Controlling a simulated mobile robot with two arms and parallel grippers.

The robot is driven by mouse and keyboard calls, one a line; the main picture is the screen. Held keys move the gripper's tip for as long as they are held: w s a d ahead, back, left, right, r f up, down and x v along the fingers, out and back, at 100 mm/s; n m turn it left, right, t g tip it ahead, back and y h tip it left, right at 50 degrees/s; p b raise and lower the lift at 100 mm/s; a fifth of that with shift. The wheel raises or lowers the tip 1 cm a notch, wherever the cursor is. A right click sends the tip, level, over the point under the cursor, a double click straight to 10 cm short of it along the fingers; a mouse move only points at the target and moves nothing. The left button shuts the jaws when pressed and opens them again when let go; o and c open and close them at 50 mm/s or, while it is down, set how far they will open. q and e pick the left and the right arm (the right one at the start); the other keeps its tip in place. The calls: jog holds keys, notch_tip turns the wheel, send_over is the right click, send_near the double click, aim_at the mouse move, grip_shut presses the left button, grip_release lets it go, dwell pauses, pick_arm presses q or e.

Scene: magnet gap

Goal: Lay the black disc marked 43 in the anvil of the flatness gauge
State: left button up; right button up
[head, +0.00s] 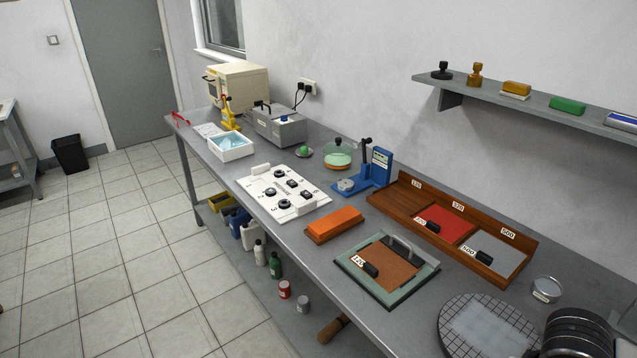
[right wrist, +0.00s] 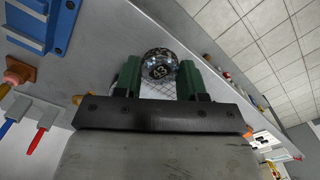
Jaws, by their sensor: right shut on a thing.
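The black disc marked 43 (right wrist: 159,65) is between the two green fingers of my right gripper (right wrist: 159,75) in the right wrist view. The blue flatness gauge (head: 381,161) stands near the back of the bench in the head view. Its round grey anvil (head: 346,186) sits at the gauge's left end and looks bare. The head view does not clearly show my right gripper or the disc. My left gripper is not in view.
Right of the gauge is a brown wooden tray (head: 409,196) with labelled pads. In front lie an orange block (head: 334,224), a white numbered board (head: 305,205) with black pieces, and a green-framed plate (head: 349,262). A round gridded plate (head: 450,320) is at the lower right.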

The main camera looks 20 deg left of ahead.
jog(key=s+f, duration=0.4)
jog(key=f, duration=1.1)
jog(key=shift+a, duration=0.15)
